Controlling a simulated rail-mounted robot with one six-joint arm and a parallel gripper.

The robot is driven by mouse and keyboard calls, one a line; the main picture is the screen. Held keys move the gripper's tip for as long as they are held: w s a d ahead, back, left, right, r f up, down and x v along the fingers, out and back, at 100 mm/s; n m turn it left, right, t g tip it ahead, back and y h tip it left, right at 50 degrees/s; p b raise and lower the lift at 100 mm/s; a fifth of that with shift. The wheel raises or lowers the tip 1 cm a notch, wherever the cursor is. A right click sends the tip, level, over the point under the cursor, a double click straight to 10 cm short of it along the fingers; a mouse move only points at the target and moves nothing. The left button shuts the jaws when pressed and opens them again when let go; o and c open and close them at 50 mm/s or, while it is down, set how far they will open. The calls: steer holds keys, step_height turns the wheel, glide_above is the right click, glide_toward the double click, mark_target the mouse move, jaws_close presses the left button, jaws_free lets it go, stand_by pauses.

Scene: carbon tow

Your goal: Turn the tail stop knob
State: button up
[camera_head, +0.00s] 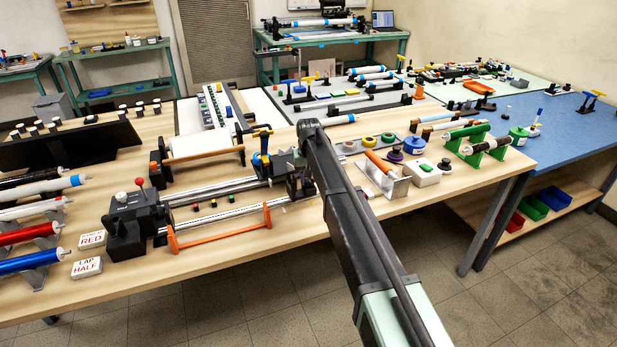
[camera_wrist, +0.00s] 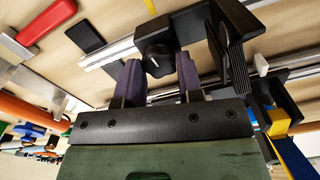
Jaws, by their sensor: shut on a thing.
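The tail stop (camera_wrist: 215,35) is a black block on metal rails in the wrist view. Its dark round knob (camera_wrist: 159,60) has a white mark on its face. My gripper (camera_wrist: 158,72) has its two purple fingers on either side of the knob and is shut on it. In the head view the tail stop (camera_head: 284,163) is at the right end of the winding machine, and my arm partly covers this area. The knob cannot be made out there.
The machine's black headstock (camera_head: 135,222) with a red ball lever stands at the left end. An orange bar (camera_head: 222,232) runs along the front.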

steer(key=shift+m, duration=0.6)
steer(key=o, duration=0.9)
steer(key=shift+o, duration=0.2)
step_height(320, 180, up, 11)
steer(key=p, duration=1)
steer(key=shift+p, duration=0.4)
steer(key=shift+f, duration=0.1)
